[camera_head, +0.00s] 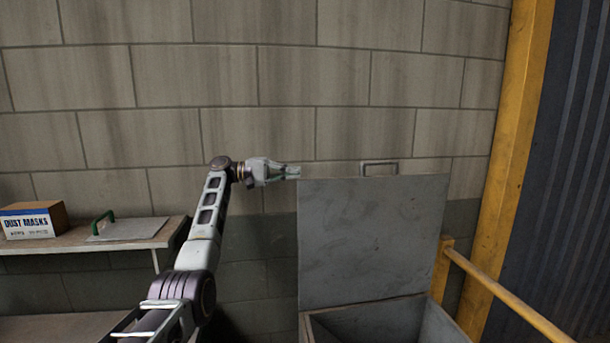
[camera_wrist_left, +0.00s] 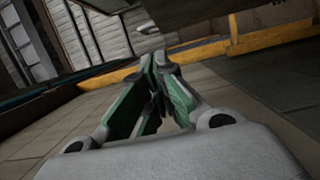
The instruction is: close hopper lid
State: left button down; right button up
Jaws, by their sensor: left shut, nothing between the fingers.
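The grey metal hopper (camera_head: 375,318) stands at the lower middle of the head view, its box open at the top. Its lid (camera_head: 372,240) stands raised, upright behind the opening. A handle (camera_head: 380,168) sticks up from the lid's top edge. My left gripper (camera_head: 298,171) is shut and empty beside the lid's upper left corner, left of the handle. I cannot tell whether it touches the lid. In the left wrist view its green fingers (camera_wrist_left: 157,75) meet at the tips. A dark panel (camera_wrist_left: 220,15) crosses the top of that view. My right gripper is not in view.
A shelf (camera_head: 70,242) at left bears a dust masks box (camera_head: 33,220) and a flat grey plate with a green handle (camera_head: 118,229). A yellow post (camera_head: 508,150) and a yellow rail (camera_head: 500,292) stand right of the hopper. A block wall (camera_head: 320,80) closes off the back.

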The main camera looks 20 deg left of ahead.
pick_arm(q)
jog(key=d, duration=0.1)
jog(key=s+d+p, duration=0.1)
jog(key=d, duration=0.1)
jog(key=s+d, duration=0.1)
jog(key=d, duration=0.1)
jog(key=shift+s+d+p, duration=0.1)
jog(key=shift+d+p, duration=0.1)
jog(key=shift+p, duration=0.1)
dwell(0.5)
jog(key=shift+d, duration=0.15)
dwell(0.4)
